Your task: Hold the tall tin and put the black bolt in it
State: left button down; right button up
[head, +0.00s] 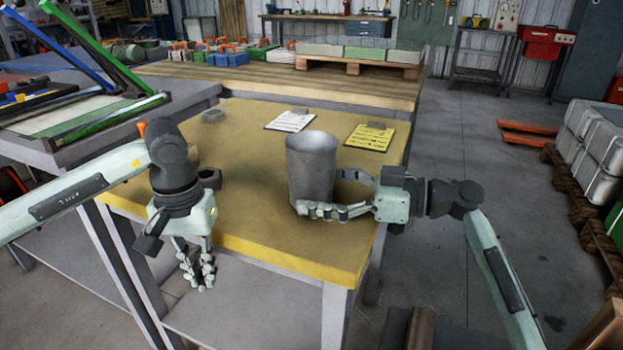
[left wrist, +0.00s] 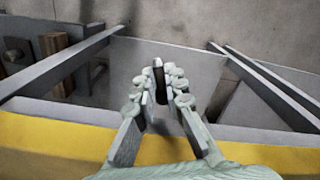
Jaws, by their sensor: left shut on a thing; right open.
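The tall tin (head: 312,165) is a grey open-topped cylinder standing upright on the yellow table, right of its middle. My right gripper (head: 345,193) is open around it, one finger across its front and the other behind its right side. I cannot tell whether the fingers touch it. My left gripper (head: 198,278) points down in front of the table's near edge, left of the tin and below its rim. Its fingers are closed on the black bolt (left wrist: 159,76), a small dark piece between the fingertips in the left wrist view.
The yellow table (head: 255,232) has free room left of the tin. A white sheet (head: 288,122) and a yellow sheet (head: 368,140) lie behind it, each with a small grey block.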

jog(key=shift+c, duration=0.3)
jog(key=c, duration=0.7)
jog(key=shift+c, duration=0.3)
pick_arm(q)
jog(key=w+a+r+n, duration=0.2)
jog(key=a+r+n, duration=0.3)
jog(key=a+r, duration=0.45)
jog(key=w+r+n, duration=0.2)
jog(key=w+r, duration=0.1)
jog(key=r, duration=0.5)
jog(key=w+d+r+m, duration=0.1)
jog(key=d+r+m, duration=0.2)
jog(key=d, duration=1.1)
jog(key=w+d+r+m, duration=0.2)
jog(key=d+r+m, duration=0.2)
jog(key=d, duration=0.9)
jog(key=shift+w+d, duration=0.3)
jog(key=shift+d, duration=0.1)
